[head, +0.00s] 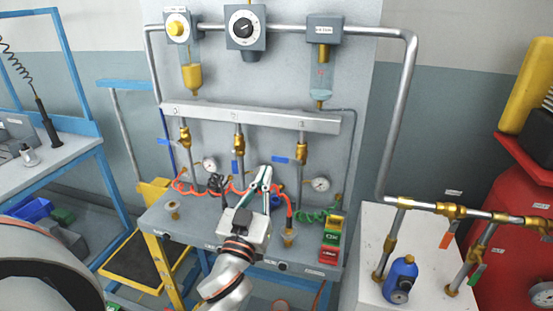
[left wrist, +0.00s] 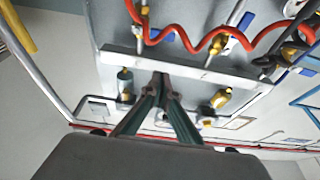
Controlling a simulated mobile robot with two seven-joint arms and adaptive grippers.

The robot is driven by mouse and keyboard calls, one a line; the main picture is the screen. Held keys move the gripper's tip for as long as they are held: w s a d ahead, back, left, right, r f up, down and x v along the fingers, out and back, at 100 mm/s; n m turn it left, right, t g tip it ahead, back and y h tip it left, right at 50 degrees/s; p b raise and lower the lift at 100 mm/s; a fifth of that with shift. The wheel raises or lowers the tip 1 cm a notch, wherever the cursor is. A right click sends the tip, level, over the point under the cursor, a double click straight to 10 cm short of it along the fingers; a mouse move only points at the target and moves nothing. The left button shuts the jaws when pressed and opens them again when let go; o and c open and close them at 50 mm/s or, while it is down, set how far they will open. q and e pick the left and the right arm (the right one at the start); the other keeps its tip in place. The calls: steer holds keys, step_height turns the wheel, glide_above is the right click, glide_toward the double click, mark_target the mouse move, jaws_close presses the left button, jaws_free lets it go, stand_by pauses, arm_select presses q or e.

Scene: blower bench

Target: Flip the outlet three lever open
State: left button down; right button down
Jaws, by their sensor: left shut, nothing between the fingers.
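Three brass valves hang on drop pipes below the grey manifold bar (head: 250,117). The right-hand valve (head: 302,153) has a blue lever (head: 282,160) pointing left, crosswise to its pipe. The left valve's blue lever (head: 167,142) also points left; the middle blue lever (head: 235,167) is partly hidden. I cannot read outlet numbers. My left gripper (head: 266,172) is shut and empty, its tips just below and left of the right-hand lever, seemingly apart from it. In the left wrist view its closed fingers (left wrist: 160,82) point at the panel, with blue levers (left wrist: 166,40) beyond. My right gripper is out of view.
A red coiled hose (head: 205,190) runs around the valves, with a green coil (head: 316,215) at right. Round gauges (head: 320,184) sit beside the pipes. A thick pipe (head: 400,115) and a white stand (head: 372,230) border the right side.

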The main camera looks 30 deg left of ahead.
arm_select(q)
steer(key=shift+d+r, duration=0.1)
steer(key=shift+r, duration=0.1)
steer(key=shift+w, duration=0.1)
step_height(320, 180, up, 3)
steer(key=p, duration=0.2)
glide_above(280, 159)
steer(key=s, duration=0.3)
steer(key=f+b, duration=0.1)
steer(key=f, duration=0.1)
steer(key=w+f, duration=0.1)
steer(key=shift+f+b, duration=0.35)
steer(key=shift+f, duration=0.05)
